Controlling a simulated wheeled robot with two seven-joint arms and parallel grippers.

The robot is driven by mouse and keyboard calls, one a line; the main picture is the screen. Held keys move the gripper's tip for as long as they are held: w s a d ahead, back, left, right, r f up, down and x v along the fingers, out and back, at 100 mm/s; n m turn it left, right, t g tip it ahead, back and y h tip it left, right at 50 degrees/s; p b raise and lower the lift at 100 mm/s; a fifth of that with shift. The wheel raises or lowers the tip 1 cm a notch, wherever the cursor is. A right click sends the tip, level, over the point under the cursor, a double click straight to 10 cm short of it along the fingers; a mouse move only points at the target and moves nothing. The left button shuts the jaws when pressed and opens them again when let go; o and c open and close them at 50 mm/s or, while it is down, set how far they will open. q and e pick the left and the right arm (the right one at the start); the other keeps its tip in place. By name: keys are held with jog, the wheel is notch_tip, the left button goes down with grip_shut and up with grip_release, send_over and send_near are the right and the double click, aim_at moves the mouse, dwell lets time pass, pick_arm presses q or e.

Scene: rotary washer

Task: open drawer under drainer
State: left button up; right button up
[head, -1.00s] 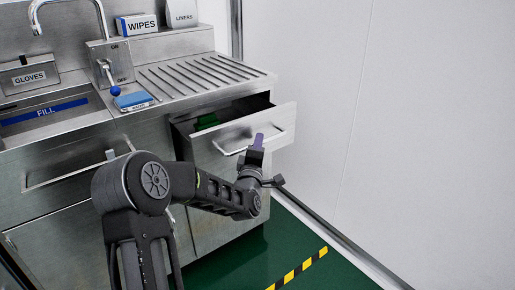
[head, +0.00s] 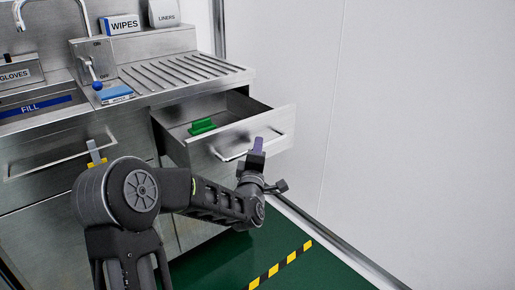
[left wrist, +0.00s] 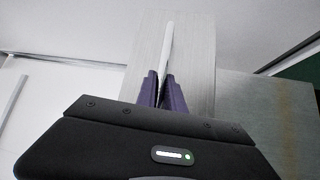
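The drawer (head: 240,134) under the ribbed drainer (head: 185,76) is pulled well out, and its inside shows. A green object (head: 202,126) lies in it. The drawer has a bar handle (head: 232,156) on its front; the bar also shows in the left wrist view (left wrist: 167,45). My left gripper (head: 257,146) is at the right part of this handle. In the left wrist view its purple fingers (left wrist: 161,88) are closed in on the bar from both sides. My right gripper is in neither view.
A white wall (head: 400,120) stands close to the right of the drawer. Green floor with a yellow-black stripe (head: 281,268) lies below. A blue sponge-like block (head: 116,93) and a WIPES box (head: 121,25) are on the steel counter.

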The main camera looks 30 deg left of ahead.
pick_arm(q)
jog(key=o, duration=0.5)
jog(key=shift+c, duration=0.2)
jog(key=shift+s, duration=0.1)
jog(key=v, duration=0.7)
jog(key=shift+s+p, duration=0.25)
jog(key=shift+p, duration=0.2)
jog(key=shift+d, duration=0.15)
